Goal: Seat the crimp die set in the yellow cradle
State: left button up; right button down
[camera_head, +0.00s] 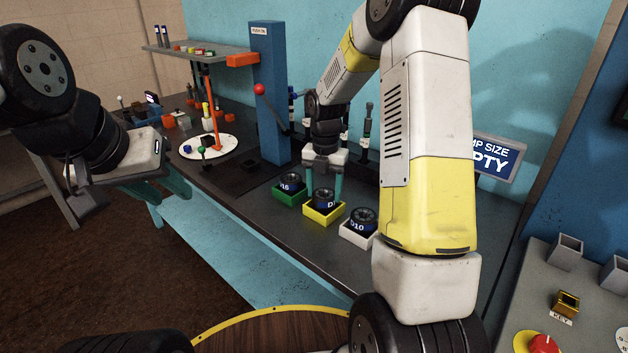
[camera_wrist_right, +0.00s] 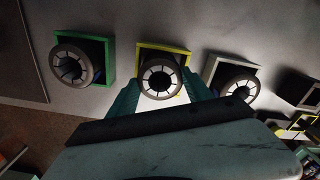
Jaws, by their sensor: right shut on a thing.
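A dark round crimp die set (camera_head: 325,197) with a partly hidden "D" label is at the yellow cradle (camera_head: 322,219). It looks upright and within the cradle's outline; whether it touches the cradle floor I cannot tell. My right gripper (camera_head: 323,187) points down and is shut on this die set, one teal finger on each side. In the right wrist view the die set's segmented ring (camera_wrist_right: 160,78) lies between the fingers, in front of the yellow cradle (camera_wrist_right: 178,48). My left gripper (camera_head: 166,202) hangs in front of the bench, fingers apart and empty.
A green cradle (camera_head: 288,199) holds a die marked "16"; a white cradle (camera_head: 352,238) holds one marked "D10". They flank the yellow cradle closely. A blue post (camera_head: 268,100) with a red-knobbed lever stands behind.

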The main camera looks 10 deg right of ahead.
jog(key=shift+f, duration=0.1)
jog(key=shift+c, duration=2.2)
grip_release()
notch_tip(320, 180, up, 12)
jog(key=s+r+m+t, duration=0.2)
jog(key=s+r+m, duration=0.5)
jog(key=m, duration=0.1)
jog(key=s+a+r+m+t+y, duration=0.2)
jog(key=s+m+t, duration=0.2)
jog(key=s+m, duration=1.3)
jog(key=shift+s+m, duration=0.15)
jog(key=shift+m, duration=2.15)
